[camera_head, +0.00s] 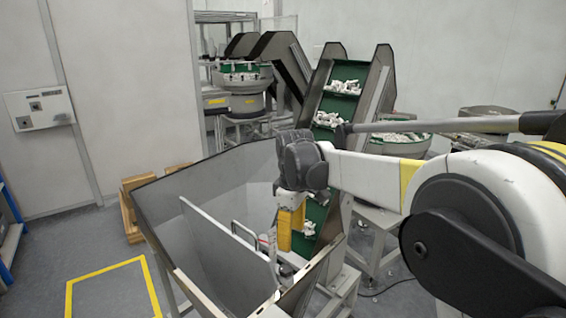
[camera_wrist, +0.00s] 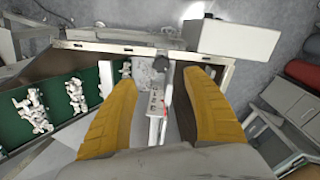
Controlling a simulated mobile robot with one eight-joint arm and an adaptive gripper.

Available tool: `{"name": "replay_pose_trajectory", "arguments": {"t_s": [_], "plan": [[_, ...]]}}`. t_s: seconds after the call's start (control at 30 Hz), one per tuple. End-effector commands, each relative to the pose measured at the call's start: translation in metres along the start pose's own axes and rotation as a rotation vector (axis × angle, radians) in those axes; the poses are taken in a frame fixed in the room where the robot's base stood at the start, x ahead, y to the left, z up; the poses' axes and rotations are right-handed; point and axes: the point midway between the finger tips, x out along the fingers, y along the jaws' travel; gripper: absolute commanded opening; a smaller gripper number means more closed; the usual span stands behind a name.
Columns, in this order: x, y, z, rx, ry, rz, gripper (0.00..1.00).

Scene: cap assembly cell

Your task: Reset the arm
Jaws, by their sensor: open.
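My gripper (camera_wrist: 163,115) is open, its two yellow fingers spread apart with nothing held between them in the wrist view. In the head view my gripper (camera_head: 291,228) hangs pointing down over the right side of a grey metal hopper (camera_head: 168,196). A thin light divider plate (camera_head: 228,240) with a handle (camera_head: 245,234) stands in the hopper, close to the left of the gripper. The fingertips' contact with anything beneath is not clear.
A green cleated conveyor (camera_head: 340,105) carrying white parts rises behind the hopper; its belt also shows at left in the wrist view (camera_wrist: 52,110). Bowl feeders (camera_head: 243,88) stand at the back. Yellow-marked floor (camera_head: 112,292) is clear.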

Motion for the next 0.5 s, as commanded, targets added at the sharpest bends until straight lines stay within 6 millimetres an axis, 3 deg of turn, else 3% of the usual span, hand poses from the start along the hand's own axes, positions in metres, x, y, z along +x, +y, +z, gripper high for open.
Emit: {"name": "replay_pose_trajectory", "arguments": {"t_s": [0.27, 0.5], "plan": [[-0.033, -0.042, 0.100, 0.365, 0.132, 0.133, 0.59], [-0.024, -0.098, 0.182, 0.697, 0.283, 0.237, 0.59]]}}
